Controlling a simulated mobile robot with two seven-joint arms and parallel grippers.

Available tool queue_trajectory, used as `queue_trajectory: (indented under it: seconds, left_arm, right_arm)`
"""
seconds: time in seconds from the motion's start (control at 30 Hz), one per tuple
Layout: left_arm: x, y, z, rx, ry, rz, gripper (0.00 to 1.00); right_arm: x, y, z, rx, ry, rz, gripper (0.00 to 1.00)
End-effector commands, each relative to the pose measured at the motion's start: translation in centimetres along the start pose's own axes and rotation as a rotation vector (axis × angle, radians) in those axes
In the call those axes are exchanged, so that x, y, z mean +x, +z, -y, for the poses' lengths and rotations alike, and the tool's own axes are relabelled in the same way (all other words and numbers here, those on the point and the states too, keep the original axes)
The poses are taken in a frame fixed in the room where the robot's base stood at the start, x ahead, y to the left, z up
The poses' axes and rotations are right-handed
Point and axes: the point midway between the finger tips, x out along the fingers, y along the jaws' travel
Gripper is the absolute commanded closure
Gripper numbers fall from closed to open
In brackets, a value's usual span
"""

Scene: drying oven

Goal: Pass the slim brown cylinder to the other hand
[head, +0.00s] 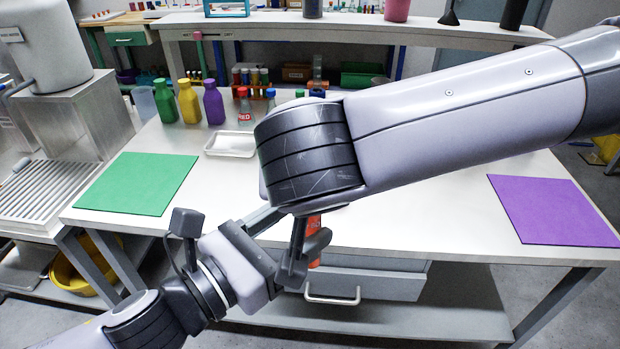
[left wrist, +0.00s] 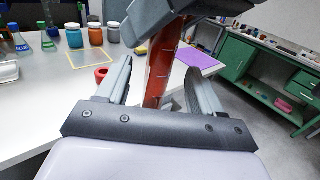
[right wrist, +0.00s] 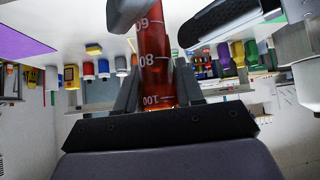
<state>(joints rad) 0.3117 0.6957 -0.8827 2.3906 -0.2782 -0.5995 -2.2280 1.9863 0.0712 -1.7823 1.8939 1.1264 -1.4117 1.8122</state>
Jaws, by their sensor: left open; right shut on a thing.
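The slim brown cylinder (head: 314,224) is a graduated tube with orange-brown contents, held above the table's front edge. In the right wrist view the cylinder (right wrist: 157,62) stands between the fingers of my right gripper (right wrist: 155,82), which is shut on it; its scale marks show. In the left wrist view the cylinder (left wrist: 160,72) lies between the spread fingers of my left gripper (left wrist: 157,84), which is open around it with gaps at both sides. In the head view my right arm hides much of the cylinder and both gripper tips.
A green mat (head: 138,183) lies at the table's left and a purple mat (head: 553,209) at its right. A white tray (head: 231,145) and several bottles (head: 188,101) stand behind. A drawer (head: 365,281) hangs below. The table between the mats looks largely clear.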

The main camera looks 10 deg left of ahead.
Motion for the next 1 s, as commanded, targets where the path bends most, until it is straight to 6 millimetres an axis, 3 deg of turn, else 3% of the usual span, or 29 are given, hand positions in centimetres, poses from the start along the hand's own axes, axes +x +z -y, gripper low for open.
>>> queue_trajectory:
  seconds: [0.23,0.4,0.53,0.77,1.0]
  left_arm:
    - [-3.1,-0.1,0.0,-0.001,-0.001,-0.003,0.33]
    - [-3.9,-0.2,0.0,-0.026,0.002,-0.005,0.33]
    - [-3.6,-1.3,-0.4,-0.181,0.023,-0.017,0.33]
    - [-2.8,-6.0,-2.5,-0.816,0.142,-0.043,0.33]
    - [-4.0,-13.2,-5.0,-1.580,0.351,0.004,0.33]
  right_arm:
    - [0.0,-0.1,0.0,0.001,0.000,-0.001,0.94]
    - [0.0,-0.1,0.0,0.001,0.000,-0.001,0.94]
    - [0.0,-0.1,0.0,0.001,-0.001,-0.001,0.94]
    - [0.0,-0.1,0.0,0.001,-0.001,-0.001,0.94]
    - [0.0,-0.1,0.0,0.001,-0.001,-0.001,0.94]
